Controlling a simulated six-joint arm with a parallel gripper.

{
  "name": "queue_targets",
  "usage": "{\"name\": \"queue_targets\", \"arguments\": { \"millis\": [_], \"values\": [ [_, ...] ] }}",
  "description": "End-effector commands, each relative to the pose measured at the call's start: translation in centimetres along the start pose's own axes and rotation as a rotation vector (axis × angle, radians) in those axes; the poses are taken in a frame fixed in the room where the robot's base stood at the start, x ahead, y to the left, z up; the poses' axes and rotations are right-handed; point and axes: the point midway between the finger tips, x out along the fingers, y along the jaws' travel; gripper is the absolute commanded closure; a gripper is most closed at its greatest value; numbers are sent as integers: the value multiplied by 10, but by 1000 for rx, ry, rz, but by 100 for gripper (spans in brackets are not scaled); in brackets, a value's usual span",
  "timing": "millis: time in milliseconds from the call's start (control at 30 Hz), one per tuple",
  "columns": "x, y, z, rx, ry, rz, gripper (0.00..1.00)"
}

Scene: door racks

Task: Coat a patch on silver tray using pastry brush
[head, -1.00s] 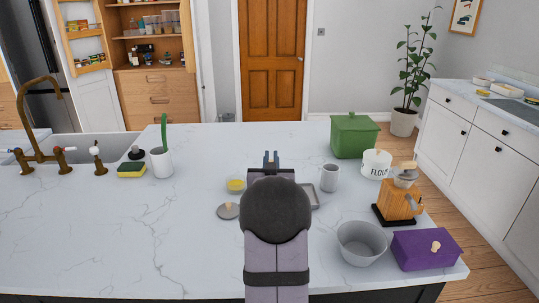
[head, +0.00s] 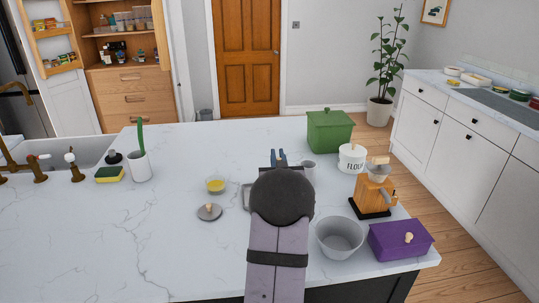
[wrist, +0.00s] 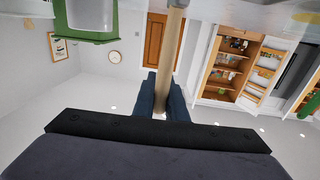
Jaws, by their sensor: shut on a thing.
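My gripper (head: 279,160) is shut on a pale wooden handle (wrist: 172,55), likely the pastry brush, which runs between the dark blue fingers in the wrist view. The brush's bristles are out of sight there, and the brush is hidden behind my arm in the head view. The silver tray (head: 246,198) lies on the counter, mostly hidden by my arm; only its left edge shows. I cannot tell whether the brush touches it. A glass bowl with yellow content (head: 215,187) stands left of the tray.
A grey lid (head: 209,212) lies left of my arm. The left counter is mostly clear.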

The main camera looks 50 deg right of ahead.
Motion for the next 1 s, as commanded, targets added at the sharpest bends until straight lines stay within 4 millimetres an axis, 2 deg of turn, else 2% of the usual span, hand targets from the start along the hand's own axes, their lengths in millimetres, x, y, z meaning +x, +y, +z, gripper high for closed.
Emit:
{"name": "queue_targets", "arguments": {
  "millis": [400, 567, 1000],
  "values": [
    [2, 39, -1, 0, -2, 1, 100],
    [18, 36, 0, 0, -2, -2, 100],
    [14, -5, 0, 1, -1, -3, 100]
  ]
}}
